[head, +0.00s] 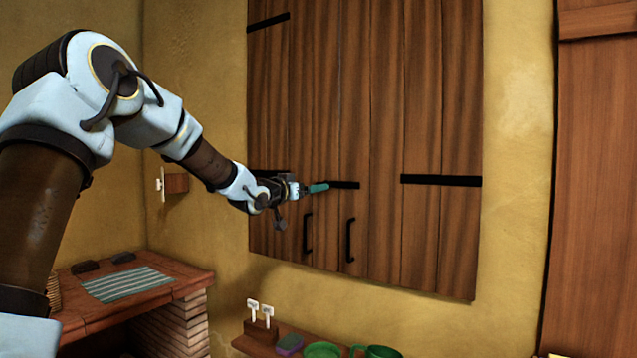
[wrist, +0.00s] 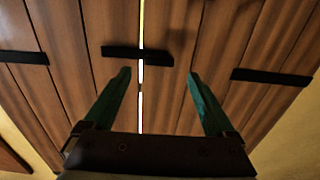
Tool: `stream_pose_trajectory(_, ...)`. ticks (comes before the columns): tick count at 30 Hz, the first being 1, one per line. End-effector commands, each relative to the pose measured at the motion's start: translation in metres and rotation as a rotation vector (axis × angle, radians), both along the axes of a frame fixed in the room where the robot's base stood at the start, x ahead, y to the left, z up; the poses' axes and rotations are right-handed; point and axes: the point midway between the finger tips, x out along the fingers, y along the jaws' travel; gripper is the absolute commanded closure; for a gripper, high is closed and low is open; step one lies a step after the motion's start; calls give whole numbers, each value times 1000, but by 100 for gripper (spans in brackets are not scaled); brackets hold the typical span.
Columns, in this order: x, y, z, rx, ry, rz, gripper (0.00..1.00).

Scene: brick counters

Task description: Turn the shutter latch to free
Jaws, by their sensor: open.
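The wooden shutter (head: 420,120) hangs on the yellow wall as two plank leaves. The latch (wrist: 137,55) is a dark bar lying roughly level across the bright gap between the leaves in the wrist view. In the head view the latch (head: 345,185) shows just right of my fingertips, its left end partly hidden by them. My gripper (head: 320,188) points at the shutter. In the wrist view my gripper (wrist: 158,74) is open, its teal fingers spread and empty, just below the latch bar. I cannot tell whether a finger touches it.
Black straps (head: 440,180) cross the outer planks. Two black pull handles (head: 350,240) hang below the latch. Below are a shelf (head: 250,343) with green mugs (head: 378,352), and a brick counter (head: 185,290) with a striped cloth (head: 127,284). A wooden door (head: 600,180) stands right.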

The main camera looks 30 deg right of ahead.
Motion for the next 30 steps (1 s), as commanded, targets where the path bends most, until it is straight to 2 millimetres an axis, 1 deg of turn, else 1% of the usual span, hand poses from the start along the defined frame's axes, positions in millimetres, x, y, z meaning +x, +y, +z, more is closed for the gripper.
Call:
stream_pose_trajectory(1,5,-10,3,-2,3,-2,10)
stream_pose_trajectory(3,11,-20,2,-1,3,-1,10)
stream_pose_trajectory(9,22,-40,1,1,2,0,10)
stream_pose_trajectory(14,26,-45,0,2,1,2,10)
stream_pose_trajectory(21,26,-45,0,2,1,2,10)
stream_pose_trajectory(30,26,-45,0,2,1,2,44)
